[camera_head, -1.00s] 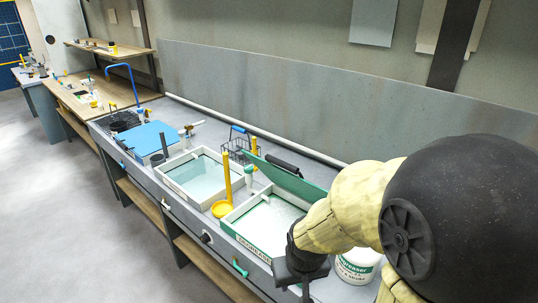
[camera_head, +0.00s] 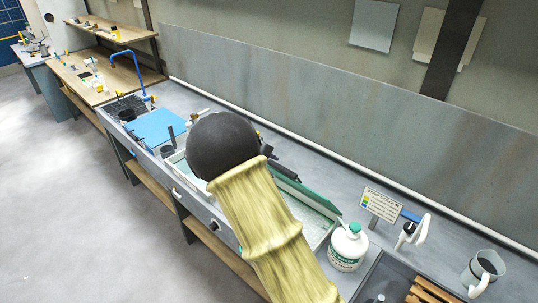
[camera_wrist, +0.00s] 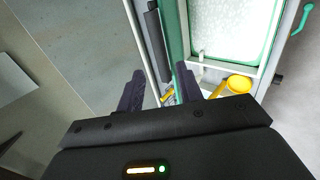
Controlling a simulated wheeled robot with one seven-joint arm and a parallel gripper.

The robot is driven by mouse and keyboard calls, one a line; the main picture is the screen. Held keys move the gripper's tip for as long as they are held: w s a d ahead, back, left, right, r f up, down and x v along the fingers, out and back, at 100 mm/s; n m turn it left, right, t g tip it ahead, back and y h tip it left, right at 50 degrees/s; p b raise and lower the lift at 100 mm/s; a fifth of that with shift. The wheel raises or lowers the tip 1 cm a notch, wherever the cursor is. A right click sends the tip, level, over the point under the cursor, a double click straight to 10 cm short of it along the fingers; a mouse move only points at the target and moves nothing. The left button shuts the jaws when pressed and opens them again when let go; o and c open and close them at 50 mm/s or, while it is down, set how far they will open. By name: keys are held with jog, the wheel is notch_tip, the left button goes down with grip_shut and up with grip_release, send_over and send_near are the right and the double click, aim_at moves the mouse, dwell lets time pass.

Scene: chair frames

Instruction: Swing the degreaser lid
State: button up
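The degreaser tank holds pale liquid and shows partly behind my arm in the head view (camera_head: 322,222); its bright basin fills the upper right of the wrist view (camera_wrist: 225,25). Its green lid (camera_head: 302,192) stands raised along the tank's back side, with a black bar handle (camera_head: 284,166). In the wrist view the lid (camera_wrist: 174,30) is seen nearly edge-on, the handle (camera_wrist: 156,45) to its left. My gripper (camera_wrist: 160,87) is open, fingers apart, with the lid's edge line running between them in the picture. Contact cannot be told. The head view hides the gripper behind my arm.
A white degreaser jug (camera_head: 347,247) stands right of the tank, with a small sign (camera_head: 381,205) and a grey pitcher (camera_head: 482,272) beyond. A blue board (camera_head: 157,126) lies to the left. A wall panel runs behind the bench.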

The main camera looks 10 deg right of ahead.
aim_at(280, 168)
jog(key=shift+d+f, duration=0.1)
jog(key=shift+f, duration=0.05)
jog(key=x, duration=0.7)
jog(key=shift+w+d+f+b, duration=0.1)
jog(key=shift+d+f+b, duration=0.15)
jog(key=shift+b, duration=0.1)
jog(key=shift+w+f, duration=0.1)
jog(key=shift+w, duration=0.05)
jog(key=c, duration=0.6)
